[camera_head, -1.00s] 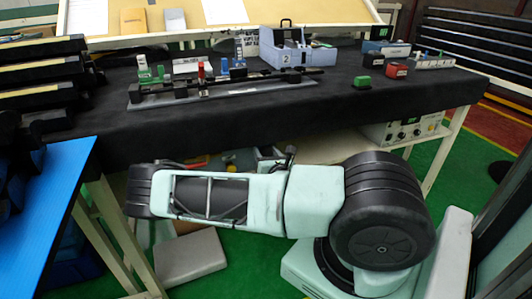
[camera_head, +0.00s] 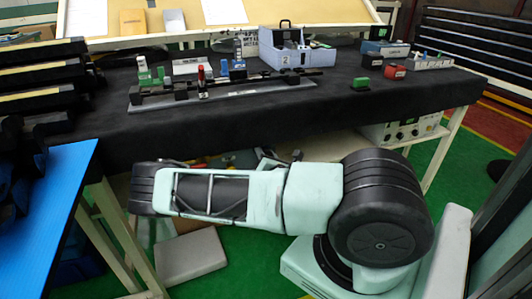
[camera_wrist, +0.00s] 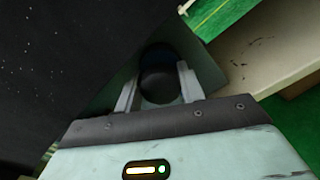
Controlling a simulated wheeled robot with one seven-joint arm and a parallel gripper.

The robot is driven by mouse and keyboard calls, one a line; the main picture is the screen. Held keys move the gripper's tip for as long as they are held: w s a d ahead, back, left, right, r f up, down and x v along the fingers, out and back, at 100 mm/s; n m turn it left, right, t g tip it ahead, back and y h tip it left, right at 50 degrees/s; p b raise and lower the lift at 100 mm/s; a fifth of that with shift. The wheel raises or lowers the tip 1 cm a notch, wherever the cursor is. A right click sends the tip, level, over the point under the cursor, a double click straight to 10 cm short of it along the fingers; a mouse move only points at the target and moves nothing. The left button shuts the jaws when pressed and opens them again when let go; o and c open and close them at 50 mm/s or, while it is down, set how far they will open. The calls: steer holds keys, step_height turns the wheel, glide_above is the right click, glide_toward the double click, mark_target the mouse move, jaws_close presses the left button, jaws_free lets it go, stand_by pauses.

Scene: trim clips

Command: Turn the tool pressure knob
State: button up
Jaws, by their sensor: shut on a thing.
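A round black knob (camera_wrist: 158,68) sits in the wrist view, against a dark grey-green surface. My gripper (camera_wrist: 157,88) is around it, one pale finger on each side, and is shut on it. The knob's far side and any marks on it are too dark to read. In the head view my gripper and this knob are hidden; only my pale green and black arm shows, in front of the bench. A control box with small knobs (camera_head: 404,129) stands under the bench at the right in the head view.
The black-covered bench (camera_head: 300,118) carries a long rail fixture (camera_head: 225,95), a grey-blue box (camera_head: 290,52) and small coloured blocks. A blue board (camera_head: 45,220) is at the left. Beige surface (camera_wrist: 255,50) lies right of the knob in the wrist view.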

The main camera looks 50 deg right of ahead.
steer(key=shift+m, duration=0.6)
steer(key=shift+f, duration=0.1)
steer(key=o, duration=1)
steer(key=shift+c, duration=0.2)
steer(key=p+v, duration=0.3)
steer(key=v, duration=1.4)
steer(key=shift+s+a, duration=0.15)
steer(key=shift+a, duration=0.05)
